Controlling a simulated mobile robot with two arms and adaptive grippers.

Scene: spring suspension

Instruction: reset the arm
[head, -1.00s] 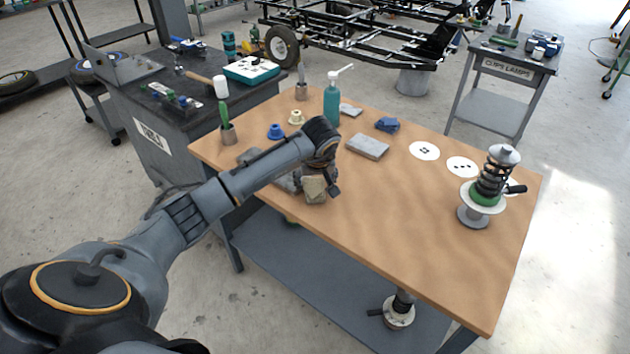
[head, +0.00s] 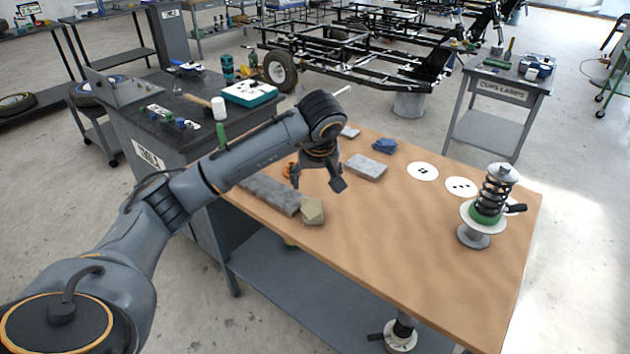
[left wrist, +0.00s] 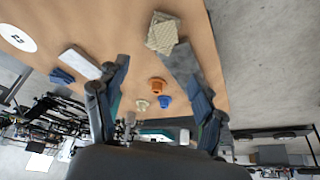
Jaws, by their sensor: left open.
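My left gripper (head: 317,180) is raised above the wooden table (head: 400,230), its fingers apart with nothing between them. In the left wrist view its two fingers (left wrist: 156,105) are spread wide. A tan block (head: 313,211) sits at the near end of a long grey slab (head: 270,193), below and apart from the gripper. The block also shows in the left wrist view (left wrist: 162,33). My right gripper is not in view.
A spring assembly (head: 490,203) stands upright at the table's right side. A grey block (head: 366,167), blue cloth-like piece (head: 384,146) and white discs (head: 422,171) lie behind. The near right tabletop is clear.

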